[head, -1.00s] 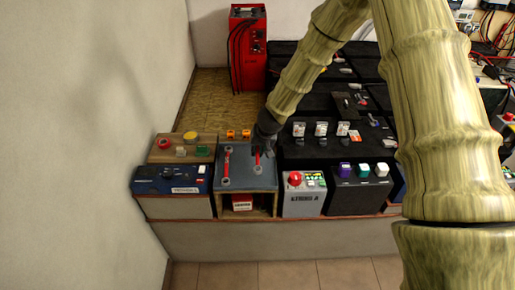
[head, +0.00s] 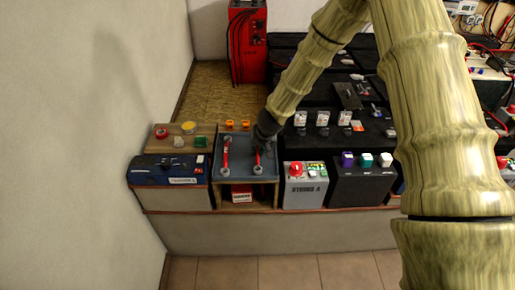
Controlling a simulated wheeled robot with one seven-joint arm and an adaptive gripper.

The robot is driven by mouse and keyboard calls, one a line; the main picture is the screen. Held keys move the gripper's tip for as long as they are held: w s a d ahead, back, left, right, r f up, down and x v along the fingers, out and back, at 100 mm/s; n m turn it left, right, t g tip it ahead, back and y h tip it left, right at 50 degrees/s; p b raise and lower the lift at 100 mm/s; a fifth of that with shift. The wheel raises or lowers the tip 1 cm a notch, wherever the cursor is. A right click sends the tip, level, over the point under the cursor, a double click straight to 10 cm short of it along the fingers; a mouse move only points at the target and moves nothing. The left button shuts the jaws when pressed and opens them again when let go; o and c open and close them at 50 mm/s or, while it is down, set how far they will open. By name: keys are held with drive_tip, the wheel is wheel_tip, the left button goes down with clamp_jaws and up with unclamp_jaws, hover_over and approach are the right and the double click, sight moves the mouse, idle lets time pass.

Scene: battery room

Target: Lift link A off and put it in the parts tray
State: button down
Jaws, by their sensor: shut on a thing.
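A shallow blue-grey tray (head: 240,175) sits on a wooden stand at the front. A red link with grey ring ends (head: 225,156) lies in its left part. A second, similar red link (head: 257,162) is at the tray's right part, directly under my gripper. My dark gripper (head: 260,147) points down there and is shut on this second link's upper end. The fingers hide that end. The link's near ring is low over or on the tray floor; I cannot tell if it touches. I see no letter on either link.
A grey box marked STRING A with a red button (head: 297,169) stands right of the tray. A blue unit (head: 166,172) is on the left. Black batteries (head: 310,85) fill the back right. A red charger (head: 248,42) stands behind a bare board (head: 215,95).

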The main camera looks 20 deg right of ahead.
drive_tip(key=shift+f, duration=0.25)
idle(0.4)
drive_tip(key=c, duration=1.4)
unclamp_jaws()
drive_tip(key=shift+o, duration=0.3)
drive_tip(key=shift+s, duration=0.1)
drive_tip(key=o, duration=0.4)
drive_tip(key=shift+c, duration=0.2)
drive_tip(key=shift+r, duration=0.1)
drive_tip(key=shift+r+p, duration=3.7)
drive_tip(key=shift+r, duration=0.25)
